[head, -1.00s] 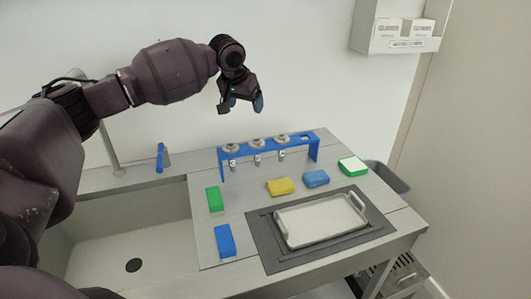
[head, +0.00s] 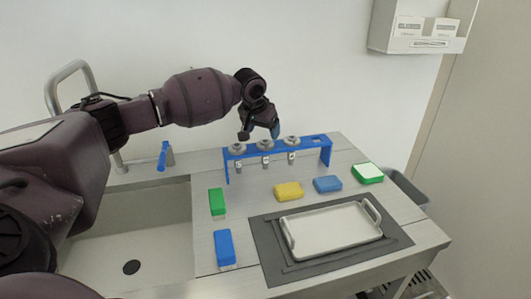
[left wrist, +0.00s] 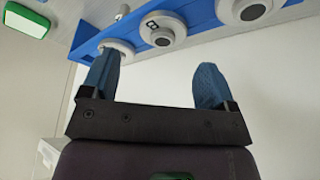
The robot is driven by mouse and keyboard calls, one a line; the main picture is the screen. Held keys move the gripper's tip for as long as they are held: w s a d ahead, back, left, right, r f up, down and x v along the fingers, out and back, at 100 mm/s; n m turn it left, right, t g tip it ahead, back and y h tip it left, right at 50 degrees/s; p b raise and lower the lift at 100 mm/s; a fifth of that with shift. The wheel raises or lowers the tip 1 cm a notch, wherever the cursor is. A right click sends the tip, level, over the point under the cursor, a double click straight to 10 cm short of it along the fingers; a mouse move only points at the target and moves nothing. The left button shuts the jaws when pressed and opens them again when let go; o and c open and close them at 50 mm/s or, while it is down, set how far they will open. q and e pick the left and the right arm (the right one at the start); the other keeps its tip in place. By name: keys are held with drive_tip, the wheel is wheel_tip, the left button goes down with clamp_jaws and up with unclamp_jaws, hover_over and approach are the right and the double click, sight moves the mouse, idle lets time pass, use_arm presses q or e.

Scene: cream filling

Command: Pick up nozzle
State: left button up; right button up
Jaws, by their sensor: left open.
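A blue rack (head: 328,155) stands at the back of the counter. It holds a left nozzle (head: 237,150), a middle nozzle (head: 265,146) and a right nozzle (head: 291,143), each with a pale round flange on top and a small numbered tag below. My left gripper (head: 260,132) is open, just above and behind the rack near the middle nozzle. In the left wrist view, its blue fingertips (left wrist: 157,80) are spread with nothing between them. Nozzle flanges (left wrist: 162,31) and the rack's blue bar (left wrist: 203,15) lie beyond them. My right gripper is not in view.
Yellow (head: 288,191), blue (head: 327,184) and green-white (head: 367,173) blocks lie before the rack. A green block (head: 217,201) and another blue block (head: 225,247) lie left. A white tray (head: 335,232) sits on a dark mat (head: 268,250). A sink (head: 160,235) is at left.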

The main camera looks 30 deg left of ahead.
sight(265, 141)
use_arm(q)
drive_tip(key=x, duration=0.4)
drive_tip(key=shift+a+f+b, duration=0.15)
drive_tip(key=shift+f+b, duration=0.2)
drive_tip(key=shift+b, duration=0.05)
drive_tip(key=shift+r, duration=0.1)
drive_tip(key=c, duration=1.3)
